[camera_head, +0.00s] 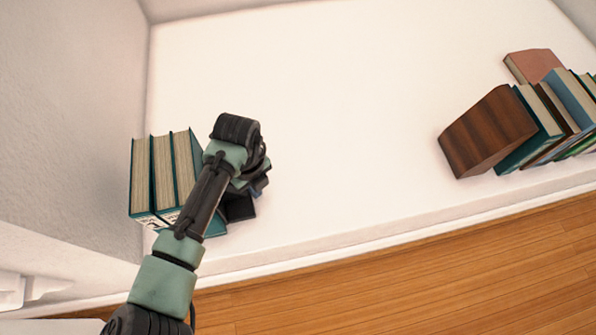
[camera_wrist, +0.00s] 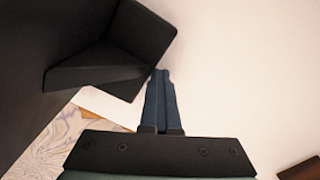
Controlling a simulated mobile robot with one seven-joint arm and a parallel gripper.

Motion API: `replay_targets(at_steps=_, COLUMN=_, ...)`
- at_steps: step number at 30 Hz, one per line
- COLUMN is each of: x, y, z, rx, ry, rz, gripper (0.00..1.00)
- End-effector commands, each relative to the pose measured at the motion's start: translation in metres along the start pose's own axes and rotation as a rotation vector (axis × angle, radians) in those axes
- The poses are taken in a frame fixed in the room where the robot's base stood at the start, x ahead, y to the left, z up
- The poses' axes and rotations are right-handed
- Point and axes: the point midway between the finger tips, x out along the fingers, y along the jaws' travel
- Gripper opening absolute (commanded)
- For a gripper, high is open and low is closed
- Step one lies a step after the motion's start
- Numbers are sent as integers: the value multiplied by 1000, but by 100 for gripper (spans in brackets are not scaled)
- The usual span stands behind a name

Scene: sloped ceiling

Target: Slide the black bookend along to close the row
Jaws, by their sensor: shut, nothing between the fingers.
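The black bookend (camera_head: 238,208) stands at the right end of a short row of upright teal books (camera_head: 165,175) on the white shelf. My arm covers part of the bookend and of the row's right side, so I cannot tell whether they touch. In the wrist view the L-shaped bookend (camera_wrist: 100,65) fills the upper left. My gripper (camera_wrist: 161,75) is shut and empty, its blue fingertips close beside the bookend's right edge; contact is unclear. In the head view my gripper (camera_head: 256,190) is mostly hidden under my wrist.
A brown wooden block (camera_head: 487,132) leans at the right with several books (camera_head: 535,130) behind it. A pinkish book (camera_head: 533,65) lies near them. The shelf between the two groups is clear. A wall rises at the left; the shelf's front edge drops to a wooden floor (camera_head: 420,270).

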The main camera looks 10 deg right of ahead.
Motion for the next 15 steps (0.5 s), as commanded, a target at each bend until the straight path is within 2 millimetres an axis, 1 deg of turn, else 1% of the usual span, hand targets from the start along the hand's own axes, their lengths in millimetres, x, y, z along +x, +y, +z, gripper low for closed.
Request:
replay_targets(at_steps=1, x=0, y=5, z=3, rx=-6, ry=-3, rz=6, gripper=0)
replay_targets(at_steps=15, x=0, y=20, z=12, rx=-7, ry=-4, rz=7, gripper=0)
